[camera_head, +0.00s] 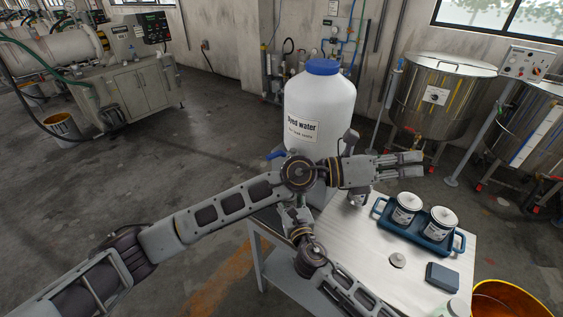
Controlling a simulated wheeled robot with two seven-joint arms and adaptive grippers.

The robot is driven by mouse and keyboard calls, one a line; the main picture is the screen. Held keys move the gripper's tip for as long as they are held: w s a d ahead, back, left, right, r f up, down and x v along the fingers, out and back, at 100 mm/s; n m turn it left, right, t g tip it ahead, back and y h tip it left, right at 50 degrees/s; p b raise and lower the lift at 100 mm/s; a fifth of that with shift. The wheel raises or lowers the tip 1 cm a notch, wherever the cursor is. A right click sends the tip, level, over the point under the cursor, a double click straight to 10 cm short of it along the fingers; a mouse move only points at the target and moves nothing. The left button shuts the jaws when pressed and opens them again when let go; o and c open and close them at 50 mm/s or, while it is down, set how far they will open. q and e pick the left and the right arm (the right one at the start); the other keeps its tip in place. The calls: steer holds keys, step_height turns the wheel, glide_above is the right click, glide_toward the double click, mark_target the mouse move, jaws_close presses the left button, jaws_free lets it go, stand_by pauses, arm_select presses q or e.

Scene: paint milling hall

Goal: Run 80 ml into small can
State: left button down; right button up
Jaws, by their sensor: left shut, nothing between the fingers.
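A big white bottle (318,100) with a blue cap and a "Dyed water" label stands behind the table. A blue lever (276,155) shows at its lower left, and my arm hides the bottle's foot. Two small white cans with labels, a left one (406,210) and a right one (436,226), stand upright in a blue tray (382,225). My left gripper (412,165) is shut and empty, pointing right, above the table and behind the cans in the picture. My right arm comes in from below, and I cannot make out its gripper.
On the pale tabletop (350,240) lie a grey round disc (397,260) and a blue-grey block (442,277). A greenish-white container (455,309) is cut off at the bottom edge. An orange bucket (505,299) stands right. Steel vats (437,95) stand behind.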

arm_select(q)
steer(key=w+a+n+t+y, duration=0.3)
steer(key=a+n+t, duration=0.3)
steer(key=n+t, duration=0.35)
steer(key=w+a+n+t+y, duration=0.2)
steer(key=a+n+t+y, duration=0.1)
steer(key=a+n+t, duration=0.6)
steer(key=s+a+f+n+g+y, duration=0.1)
steer(key=a+f+n+g+y, duration=0.1)
steer(key=a+f+n+y, duration=0.8)
steer(key=shift+a+f+y, duration=0.2)
steer(key=shift+f+y, duration=0.2)
steer(key=shift+f, duration=0.25)
